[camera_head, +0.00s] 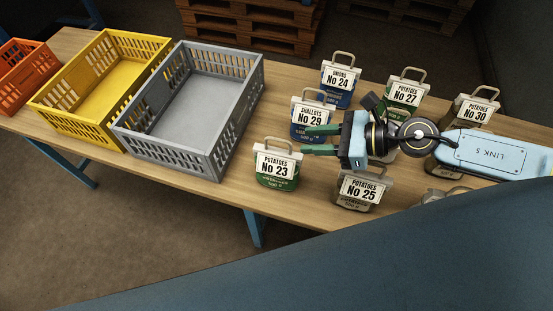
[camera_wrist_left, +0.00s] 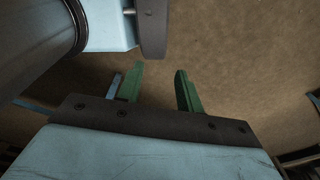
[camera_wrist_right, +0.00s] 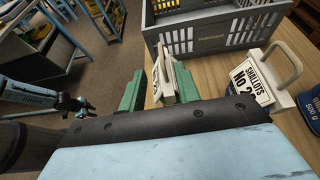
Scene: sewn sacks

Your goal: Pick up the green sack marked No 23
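The green sack marked No 23 (camera_head: 277,183) stands upright on the table, with a white Potatoes label and a beige handle on top. My right gripper (camera_head: 306,140) is open, its green fingers pointing left just to the right of this sack's handle. In the right wrist view, a pale handle and label edge (camera_wrist_right: 163,72) shows between the spread fingers of the right gripper (camera_wrist_right: 155,85); I cannot tell whether they touch it. The sack's body is mostly hidden there. My left gripper (camera_wrist_left: 158,82) is open and empty above the bare floor.
Shallots No 29 (camera_head: 310,113) stands close behind the right fingers, and Potatoes No 25 (camera_head: 360,190) in front. Onions No 24 (camera_head: 340,78), No 27 (camera_head: 404,95) and No 30 (camera_head: 474,110) stand nearby. Grey (camera_head: 190,163), yellow (camera_head: 75,128) and orange (camera_head: 25,72) crates are at left.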

